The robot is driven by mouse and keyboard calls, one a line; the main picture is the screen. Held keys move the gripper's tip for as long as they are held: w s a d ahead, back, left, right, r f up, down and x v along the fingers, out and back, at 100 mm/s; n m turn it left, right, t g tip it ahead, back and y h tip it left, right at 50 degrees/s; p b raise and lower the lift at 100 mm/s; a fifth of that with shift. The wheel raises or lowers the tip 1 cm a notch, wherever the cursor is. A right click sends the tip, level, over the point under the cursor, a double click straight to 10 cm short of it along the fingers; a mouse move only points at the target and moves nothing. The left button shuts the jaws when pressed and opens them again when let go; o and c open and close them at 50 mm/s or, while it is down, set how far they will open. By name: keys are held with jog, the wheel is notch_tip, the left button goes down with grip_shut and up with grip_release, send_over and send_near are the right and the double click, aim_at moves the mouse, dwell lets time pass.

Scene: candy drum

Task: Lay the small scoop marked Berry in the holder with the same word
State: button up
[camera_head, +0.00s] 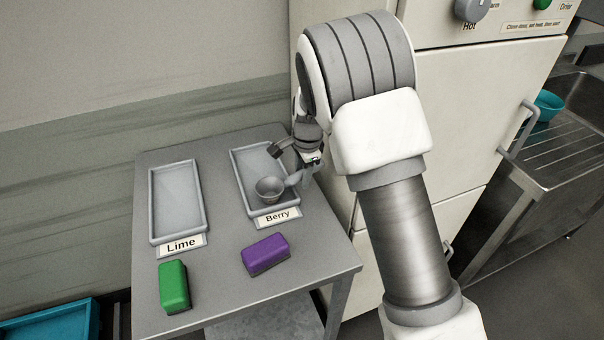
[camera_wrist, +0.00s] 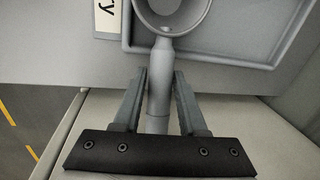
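A small grey scoop (camera_head: 268,188) has its bowl at the front end of the grey tray-like holder (camera_head: 244,174) labelled Berry (camera_head: 277,217). Its handle points right, across the holder's side rim. I cannot read a word on the scoop, nor tell whether it rests fully on the holder. My gripper (camera_head: 292,153) is at the handle end. In the wrist view, my gripper's fingers (camera_wrist: 160,74) stand on both sides of the scoop's handle (camera_wrist: 160,75), with narrow gaps showing. The fingers look open.
A matching empty holder (camera_head: 176,200) labelled Lime (camera_head: 181,244) lies at left on the grey table (camera_head: 220,262). A green block (camera_head: 173,287) and a purple block (camera_head: 266,254) lie in front. A cream cabinet (camera_head: 470,110) stands close on the right.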

jog(key=shift+o, duration=1.2)
jog(key=shift+r, duration=0.15)
jog(key=s+d+r+n, duration=0.1)
jog(key=s+d+r, duration=0.2)
jog(key=r, duration=0.6)
jog(key=s+d+r+n, duration=0.1)
jog(key=s+d+r, duration=0.3)
jog(key=r, duration=0.6)
jog(key=s+d+r+n+t, duration=0.1)
jog(key=s+d+n, duration=0.2)
jog(key=s, duration=0.4)
jog(key=s+d+r+n+t, duration=0.1)
jog(key=s+d+r+n, duration=0.1)
jog(key=s+d, duration=0.3)
jog(key=s+d+r+n+t+h, duration=0.1)
jog(key=s+d+n, duration=0.3)
jog(key=s, duration=0.7)
jog(key=shift+s+d+r+n+t+p, duration=0.15)
jog(key=shift+s+r+n+t+p, duration=0.15)
jog(key=shift+n+t+p, duration=0.15)
